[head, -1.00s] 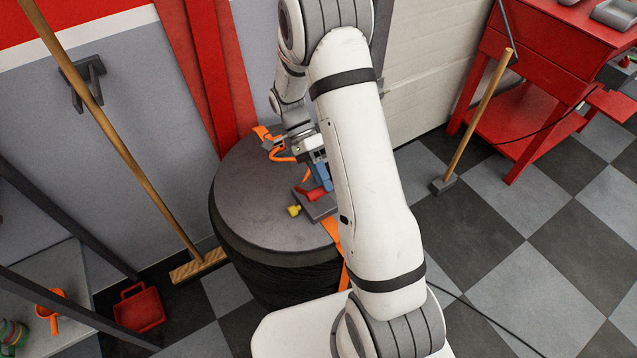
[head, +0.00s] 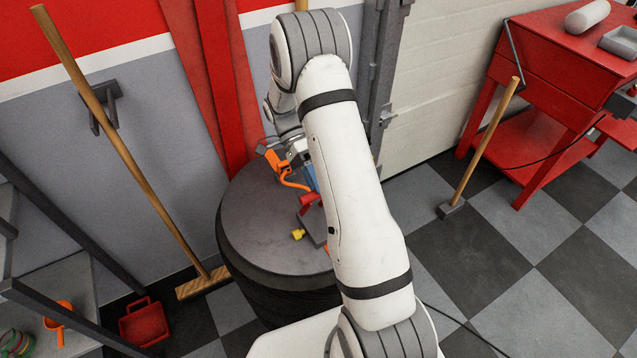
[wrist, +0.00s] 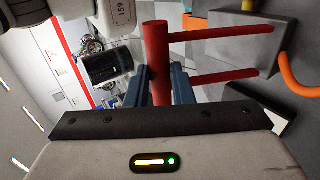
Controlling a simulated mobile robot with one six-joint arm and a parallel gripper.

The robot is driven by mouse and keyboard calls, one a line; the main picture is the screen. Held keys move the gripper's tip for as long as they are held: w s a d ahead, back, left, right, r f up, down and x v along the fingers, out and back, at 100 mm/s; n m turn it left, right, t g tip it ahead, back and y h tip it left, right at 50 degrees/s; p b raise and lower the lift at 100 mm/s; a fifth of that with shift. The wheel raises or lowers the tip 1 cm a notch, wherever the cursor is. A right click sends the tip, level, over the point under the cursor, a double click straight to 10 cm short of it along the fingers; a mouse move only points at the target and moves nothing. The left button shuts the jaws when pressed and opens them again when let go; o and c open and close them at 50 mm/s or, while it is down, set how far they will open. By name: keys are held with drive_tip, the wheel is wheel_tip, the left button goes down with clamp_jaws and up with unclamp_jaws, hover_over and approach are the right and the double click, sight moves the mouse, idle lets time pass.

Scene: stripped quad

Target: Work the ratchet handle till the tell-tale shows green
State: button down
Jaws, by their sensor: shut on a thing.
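The ratchet stands on top of the round dark drum (head: 255,215). Its red handle (head: 309,199) shows in the head view beside my forearm, which hides part of the ratchet. In the wrist view the handle's red crossbar (wrist: 157,35) lies between the blue fingers of my gripper (wrist: 163,82), which is shut on it. Two red side arms run from the crossbar to a grey block (wrist: 240,45). A yellow knob (head: 298,235) sits at the ratchet's near left. I cannot make out a tell-tale showing green.
An orange strap (head: 287,178) runs close by the gripper, also seen in the wrist view (wrist: 290,72). A broom (head: 135,160) leans on the wall at left. A red bench (head: 560,90) and a long-handled tool (head: 487,140) stand right. Checkered floor between is clear.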

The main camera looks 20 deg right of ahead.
drive_tip(key=shift+w+a+f, duration=0.15)
drive_tip(key=shift+f, duration=0.35)
drive_tip(key=c, duration=1.6)
unclamp_jaws()
drive_tip(key=shift+c, duration=0.2)
drive_tip(key=shift+o, duration=0.7)
drive_tip(key=shift+w+f, duration=0.1)
drive_tip(key=shift+w, duration=0.15)
drive_tip(key=shift+o, duration=1.2)
drive_tip(key=v, duration=0.8)
drive_tip(key=shift+b, duration=0.3)
drive_tip(key=shift+s, duration=0.1)
